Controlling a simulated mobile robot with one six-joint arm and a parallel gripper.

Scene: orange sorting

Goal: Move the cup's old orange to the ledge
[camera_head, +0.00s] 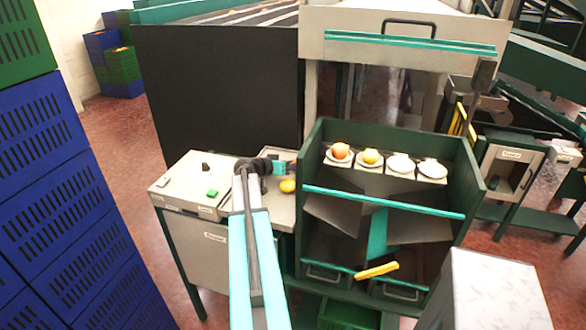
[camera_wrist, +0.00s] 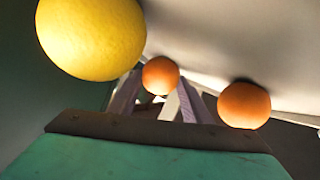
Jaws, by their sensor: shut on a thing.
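My gripper (camera_head: 284,168) is low over the right part of the pale cabinet top, beside the green rack. In the wrist view its fingers (camera_wrist: 160,88) are shut on an orange (camera_wrist: 160,75) at their tips. A second orange (camera_wrist: 244,104) is to the right and a large yellow fruit (camera_wrist: 91,36) is close at upper left. In the head view a yellow fruit (camera_head: 288,186) lies just below the gripper; the held orange is hidden there. I cannot make out the cup or tell which surface is the ledge.
The green rack (camera_head: 476,180) has a row of white saucers on top. The left one holds an orange (camera_head: 340,150), the one beside it a yellow-orange fruit (camera_head: 371,157); two saucers (camera_head: 401,164) are empty. Blue crates (camera_head: 50,190) stand at left.

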